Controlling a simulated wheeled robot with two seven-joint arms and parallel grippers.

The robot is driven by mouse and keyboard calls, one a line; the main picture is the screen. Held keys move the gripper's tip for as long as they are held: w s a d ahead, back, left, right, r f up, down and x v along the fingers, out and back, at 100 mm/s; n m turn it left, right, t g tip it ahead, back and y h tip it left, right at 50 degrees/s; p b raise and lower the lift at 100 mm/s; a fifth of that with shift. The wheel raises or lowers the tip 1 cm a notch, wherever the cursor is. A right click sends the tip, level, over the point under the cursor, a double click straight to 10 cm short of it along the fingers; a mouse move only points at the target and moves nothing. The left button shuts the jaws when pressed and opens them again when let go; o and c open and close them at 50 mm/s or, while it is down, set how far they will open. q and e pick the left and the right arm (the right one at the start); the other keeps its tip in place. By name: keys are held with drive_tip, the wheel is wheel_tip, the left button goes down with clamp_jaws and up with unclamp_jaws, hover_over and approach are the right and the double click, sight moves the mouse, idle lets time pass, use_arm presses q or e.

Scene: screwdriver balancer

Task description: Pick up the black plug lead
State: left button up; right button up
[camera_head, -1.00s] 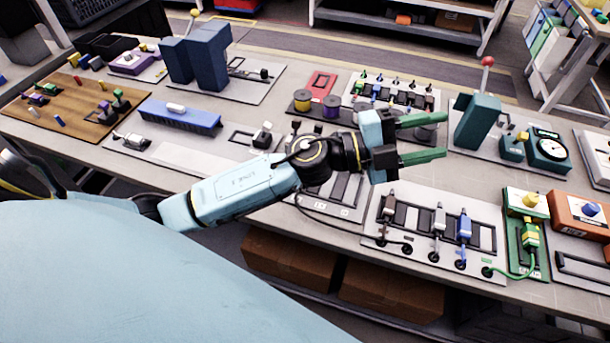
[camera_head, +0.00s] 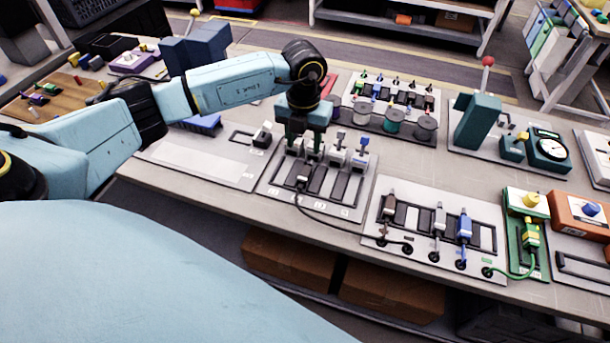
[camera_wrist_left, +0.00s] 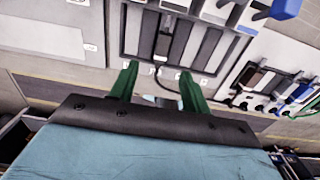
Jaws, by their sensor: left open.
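The black plug lead has its dark plug (camera_head: 304,172) in the front slots of a grey socket panel (camera_head: 347,208). Its black cable (camera_head: 325,222) curves right toward the neighbouring panel. In the left wrist view, the plug (camera_wrist_left: 164,42) sits in a slotted plate, with its cable running down between my fingers in the picture. My left gripper (camera_head: 304,148) points down over the panel, just behind the plug. In the wrist view my left gripper (camera_wrist_left: 160,80) is open, its green fingers apart and nothing between them. My right gripper is out of view.
A panel of brown, grey and blue plugs (camera_head: 440,222) lies to the right. Grey levers or switches (camera_head: 338,152) stand close to my left gripper. Spools (camera_head: 393,120) and a row of small plugs stand behind. A flat pale panel (camera_head: 195,155) lies left.

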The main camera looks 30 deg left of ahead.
sight(305, 173)
use_arm(q)
drive_tip(key=f, duration=1)
drive_tip(key=shift+d+f, duration=0.15)
drive_tip(key=shift+d, duration=0.1)
drive_tip(key=c, duration=1)
